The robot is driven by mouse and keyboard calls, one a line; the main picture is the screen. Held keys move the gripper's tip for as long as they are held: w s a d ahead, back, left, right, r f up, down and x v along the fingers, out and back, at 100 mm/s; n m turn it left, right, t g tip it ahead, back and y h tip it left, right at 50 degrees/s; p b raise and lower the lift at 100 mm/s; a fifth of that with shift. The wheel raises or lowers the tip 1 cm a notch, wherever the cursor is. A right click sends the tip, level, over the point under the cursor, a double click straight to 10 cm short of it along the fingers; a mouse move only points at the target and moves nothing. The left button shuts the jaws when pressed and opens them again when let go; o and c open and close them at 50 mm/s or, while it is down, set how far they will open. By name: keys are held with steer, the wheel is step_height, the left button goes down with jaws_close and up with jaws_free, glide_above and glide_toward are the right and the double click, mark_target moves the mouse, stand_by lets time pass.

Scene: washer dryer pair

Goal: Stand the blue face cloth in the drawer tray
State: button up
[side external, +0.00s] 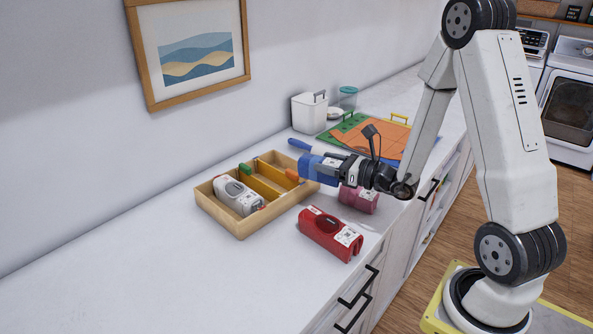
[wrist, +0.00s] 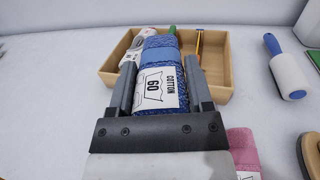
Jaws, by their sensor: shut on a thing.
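The blue face cloth (side external: 318,168) is a rolled bundle with a white "COTTON 60" label, clear in the wrist view (wrist: 160,75). My gripper (side external: 334,169) is shut on it, one finger on each side. The cloth is held lengthwise, pointing away from the gripper, at the tray's right end in the side view. The wooden drawer tray (side external: 268,219) lies on the counter and also shows in the wrist view (wrist: 222,94). A white-grey bundle (side external: 238,195) occupies its left part. The cloth hides part of the tray in both views.
Green-ended (side external: 245,168) and orange-ended (side external: 292,175) items lie in the tray beside yellow strips. A red bundle (side external: 330,234) and pink bundle (side external: 358,198) sit in front. The left counter is clear.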

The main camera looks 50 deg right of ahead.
steer(key=w+a+r+y, duration=0.1)
steer(key=w+a+r, duration=0.25)
steer(key=w, duration=0.45)
steer(key=w+d+f+m+h, duration=0.1)
steer(key=w+d+f+h, duration=0.2)
steer(key=w, duration=0.7)
steer(key=shift+d+f, duration=0.35)
steer(key=shift+f, duration=0.45)
steer(key=shift+w+f, duration=0.1)
steer(key=shift+f, duration=0.1)
steer(key=shift+f, duration=3.1)
steer(key=o, duration=1.2)
steer(key=shift+o, duration=0.2)
